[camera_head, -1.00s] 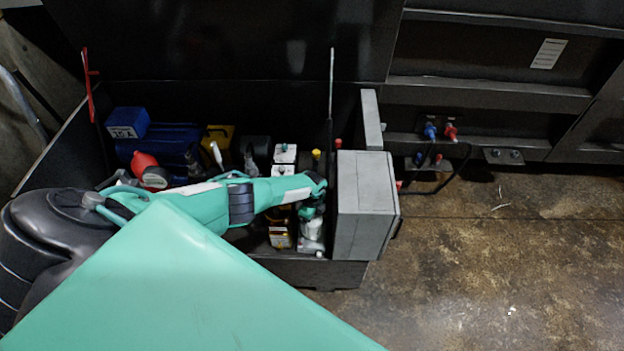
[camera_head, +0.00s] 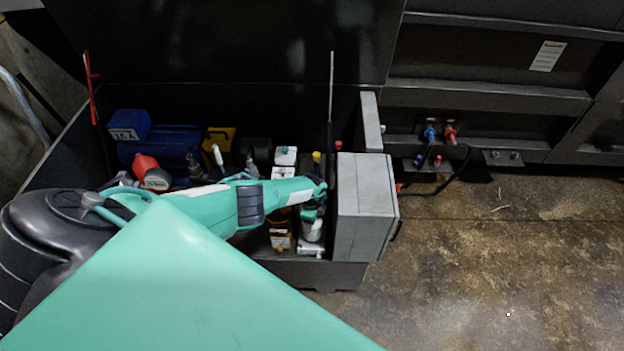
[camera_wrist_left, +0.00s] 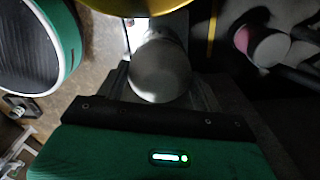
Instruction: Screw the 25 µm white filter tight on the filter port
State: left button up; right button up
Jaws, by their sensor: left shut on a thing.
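My left gripper (camera_head: 314,212) reaches down into the right end of the open compartment. It is shut on the white filter (camera_head: 312,231), whose pale lower part shows just below the gripper. In the left wrist view the round, pale end of the filter (camera_wrist_left: 160,72) sits between the fingers of the left gripper (camera_wrist_left: 161,88). The filter port is hidden behind the gripper, and I cannot tell how the filter meets it. The filter's label cannot be read. My right gripper is not in view.
A grey box (camera_head: 363,207) stands close to the right of the gripper. An orange-and-white filter-like part (camera_head: 280,235) is just to the left. A blue motor (camera_head: 160,145) and a red-capped part (camera_head: 148,168) lie further left.

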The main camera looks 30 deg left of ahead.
pick_arm(q)
jog(key=m+b, duration=0.1)
jog(key=m, duration=0.4)
jog(key=shift+w+m, duration=0.1)
jog(key=shift+m, duration=0.3)
jog(key=o, duration=1.2)
jog(key=shift+c, duration=0.2)
jog(key=shift+c, duration=0.4)
jog(key=shift+r, duration=0.1)
notch_tip(320, 180, up, 7)
jog(key=p, duration=0.7)
